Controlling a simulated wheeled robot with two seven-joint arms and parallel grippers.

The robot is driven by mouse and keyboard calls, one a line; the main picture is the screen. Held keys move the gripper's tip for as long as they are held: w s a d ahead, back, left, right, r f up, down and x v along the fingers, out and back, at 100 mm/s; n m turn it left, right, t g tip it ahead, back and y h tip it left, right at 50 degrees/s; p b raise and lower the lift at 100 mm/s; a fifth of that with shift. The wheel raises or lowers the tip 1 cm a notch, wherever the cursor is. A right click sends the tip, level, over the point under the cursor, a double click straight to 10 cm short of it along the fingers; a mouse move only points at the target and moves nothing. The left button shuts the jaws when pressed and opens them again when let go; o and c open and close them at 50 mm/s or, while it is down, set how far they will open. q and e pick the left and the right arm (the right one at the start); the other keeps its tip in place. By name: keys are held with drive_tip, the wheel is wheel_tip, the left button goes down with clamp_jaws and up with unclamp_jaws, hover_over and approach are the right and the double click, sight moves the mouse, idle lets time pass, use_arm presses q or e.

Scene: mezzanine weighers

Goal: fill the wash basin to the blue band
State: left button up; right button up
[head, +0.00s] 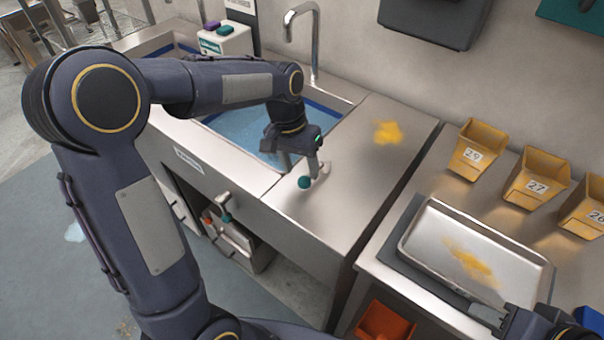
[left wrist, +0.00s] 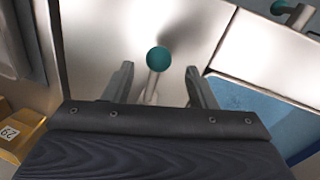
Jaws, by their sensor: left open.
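The wash basin (head: 340,103) is a steel sink holding blue water (head: 236,124); a dark blue band (head: 322,110) runs around its inner wall. The water surface appears below the visible band, but my arm hides part of the basin. A curved tap (head: 314,45) stands behind it, with no stream visible at its spout. A lever with a teal ball knob (head: 304,183) stands on the counter right of the basin. My left gripper (head: 302,163) is open over it; in the left wrist view the knob (left wrist: 158,60) shows between the fingertips (left wrist: 160,72). My right gripper (head: 510,325) is at lower right, its jaws unclear.
Another teal-knobbed lever (head: 227,216) is on the cabinet front below the basin. At right are a tray (head: 425,247) with yellow powder and numbered yellow bins (head: 538,178). Yellow powder (head: 388,132) lies on the counter.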

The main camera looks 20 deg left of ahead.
use_arm(q)
drive_tip(key=shift+a+r, duration=0.2)
drive_tip(key=shift+r, duration=0.8)
drive_tip(key=shift+a+r, duration=0.2)
drive_tip(key=shift+r, duration=0.8)
drive_tip(key=s+n+t+h, duration=0.1)
drive_tip(key=s+n+t, duration=0.2)
drive_tip(key=s, duration=1.8)
drive_tip(key=t, duration=0.2)
drive_tip(key=shift+s+a+t+h, duration=0.2)
drive_tip(key=shift+a+t+h, duration=0.1)
drive_tip(key=shift+a+t, duration=0.1)
